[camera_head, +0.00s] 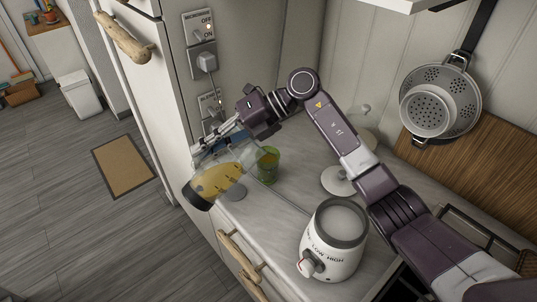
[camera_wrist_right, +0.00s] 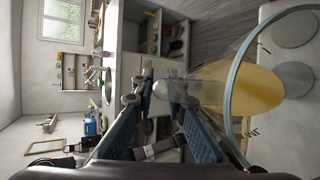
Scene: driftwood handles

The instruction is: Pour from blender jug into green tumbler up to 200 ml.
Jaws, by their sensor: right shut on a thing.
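The blender jug (camera_head: 219,178) is clear with a dark base and holds yellow-orange liquid. It is tilted, base toward the lower left, near the counter's front edge. My right gripper (camera_head: 208,136) is shut on the jug at its upper side; the exact grip is hard to see. In the right wrist view, the jug (camera_wrist_right: 243,88) with its round rim lies right of my right gripper's fingers (camera_wrist_right: 163,98). The green tumbler (camera_head: 268,165) stands upright on the counter, just right of the jug. I cannot tell its fill level. My left gripper is not in view.
The white blender base (camera_head: 335,240) stands at the front of the counter (camera_head: 283,210). A tall cabinet (camera_head: 165,90) rises at left, beside wall switches and a plug (camera_head: 205,60). A pale lidded jar (camera_head: 360,125) stands behind my arm. Colanders (camera_head: 440,98) hang on the wall.

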